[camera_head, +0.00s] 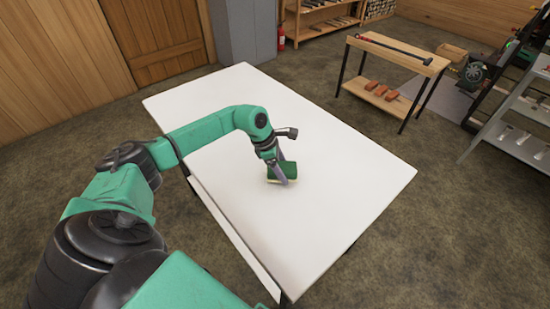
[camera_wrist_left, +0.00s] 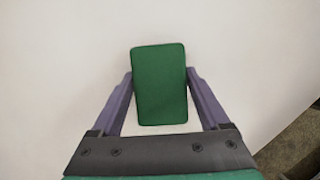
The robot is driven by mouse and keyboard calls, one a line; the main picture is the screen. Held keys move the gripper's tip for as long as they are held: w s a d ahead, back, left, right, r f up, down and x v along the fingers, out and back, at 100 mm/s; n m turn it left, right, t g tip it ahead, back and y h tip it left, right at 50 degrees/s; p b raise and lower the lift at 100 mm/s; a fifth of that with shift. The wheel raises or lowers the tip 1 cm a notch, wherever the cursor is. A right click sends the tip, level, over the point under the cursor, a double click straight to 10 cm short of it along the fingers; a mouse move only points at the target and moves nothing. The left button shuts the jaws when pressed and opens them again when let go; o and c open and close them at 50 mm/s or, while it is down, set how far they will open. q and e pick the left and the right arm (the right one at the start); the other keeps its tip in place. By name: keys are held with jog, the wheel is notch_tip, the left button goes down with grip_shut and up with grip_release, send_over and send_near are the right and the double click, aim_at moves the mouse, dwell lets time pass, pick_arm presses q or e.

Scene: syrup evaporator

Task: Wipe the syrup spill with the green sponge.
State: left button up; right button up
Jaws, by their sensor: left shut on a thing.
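The green sponge (camera_head: 288,169) is at the middle of the white table (camera_head: 340,160), held between the fingers of my left gripper (camera_head: 280,173). A pale underside shows along its lower edge in the head view. In the left wrist view the sponge (camera_wrist_left: 159,85) sits between the two finger ends of my left gripper (camera_wrist_left: 159,90), with the white tabletop behind it. The sponge is at or just above the tabletop; I cannot tell whether it touches. No syrup spill is visible on the table in either view. My right gripper is not in view.
The tabletop is otherwise clear. A wooden bench (camera_head: 403,52) with a long tool on top and several reddish blocks on its lower shelf stands beyond it. A grey metal rack (camera_head: 515,140) is at the right. A red fire extinguisher (camera_head: 281,37) stands at the back.

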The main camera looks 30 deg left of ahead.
pick_arm(q)
jog(key=r, duration=0.1)
jog(key=r+p, duration=0.1)
jog(key=r, duration=0.1)
jog(key=shift+s+d, duration=0.15)
jog(key=shift+d, duration=0.25)
jog(key=shift+a+r+p, duration=0.15)
jog(key=shift+r+p, duration=0.45)
jog(key=shift+r, duration=0.1)
jog(key=shift+r+p, duration=0.3)
jog(key=shift+r, duration=0.5)
jog(key=shift+f, duration=0.1)
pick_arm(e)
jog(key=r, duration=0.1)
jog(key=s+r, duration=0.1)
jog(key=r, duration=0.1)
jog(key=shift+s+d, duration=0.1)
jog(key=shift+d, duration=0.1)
